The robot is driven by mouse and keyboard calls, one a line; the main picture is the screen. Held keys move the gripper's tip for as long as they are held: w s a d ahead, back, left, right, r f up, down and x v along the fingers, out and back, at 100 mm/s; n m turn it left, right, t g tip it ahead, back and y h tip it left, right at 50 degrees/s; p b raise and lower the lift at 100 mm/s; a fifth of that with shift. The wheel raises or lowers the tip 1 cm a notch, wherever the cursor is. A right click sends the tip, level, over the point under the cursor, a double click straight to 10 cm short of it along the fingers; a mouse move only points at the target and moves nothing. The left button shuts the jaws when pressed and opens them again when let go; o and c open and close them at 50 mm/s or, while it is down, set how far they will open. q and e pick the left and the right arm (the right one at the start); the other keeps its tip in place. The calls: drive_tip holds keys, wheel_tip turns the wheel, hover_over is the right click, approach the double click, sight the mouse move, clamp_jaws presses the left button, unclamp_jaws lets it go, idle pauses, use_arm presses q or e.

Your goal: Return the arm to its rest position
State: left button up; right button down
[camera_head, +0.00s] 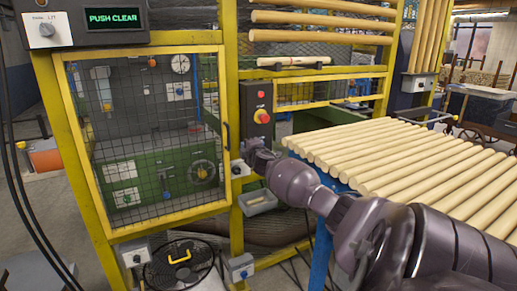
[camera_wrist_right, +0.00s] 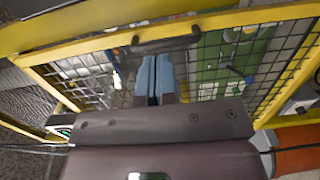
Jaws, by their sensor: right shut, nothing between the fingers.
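My right arm comes in from the right in the head view. Its gripper (camera_head: 246,162) is beside the right edge of the yellow-framed mesh door (camera_head: 141,220), below a control box with a red button (camera_head: 262,116). In the right wrist view the two blue-grey fingers (camera_wrist_right: 154,62) are together with nothing between them. They point toward the mesh door, and their tips appear close to a dark door handle (camera_wrist_right: 152,42). I cannot tell whether they touch it. My left gripper does not show.
Pale wooden rods (camera_head: 400,150) lie in a row on a rack under and beside my right arm. A small grey bin (camera_head: 257,202) hangs below the gripper. A display (camera_head: 114,18) reads "PUSH CLEAR". A round fan (camera_head: 180,268) stands low beneath the door.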

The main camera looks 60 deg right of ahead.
drive_tip(key=shift+s+d, duration=0.15)
drive_tip(key=shift+s, duration=2.35)
drive_tip(key=w+a+f+m+y, duration=0.2)
drive_tip(key=a+f, duration=0.1)
drive_tip(key=a, duration=0.6)
drive_tip(key=s+a+f+m+y, duration=0.1)
drive_tip(key=s+a+f+y, duration=0.15)
drive_tip(key=a+f, duration=0.6)
drive_tip(key=s+a+f+m+y, duration=0.2)
drive_tip(key=s+a+f, duration=0.3)
drive_tip(key=a, duration=0.7)
drive_tip(key=s+a+f+m+g+y, duration=0.1)
drive_tip(key=s+a+f+m, duration=0.1)
drive_tip(key=s+a+f, duration=0.4)
drive_tip(key=s+a+f+m+g+y, duration=0.2)
drive_tip(key=s+a+f, duration=0.5)
drive_tip(key=s+a, duration=0.6)
drive_tip(key=shift+s+a+m, duration=0.35)
drive_tip(key=shift+a+m, duration=0.35)
drive_tip(key=shift+a, duration=0.2)
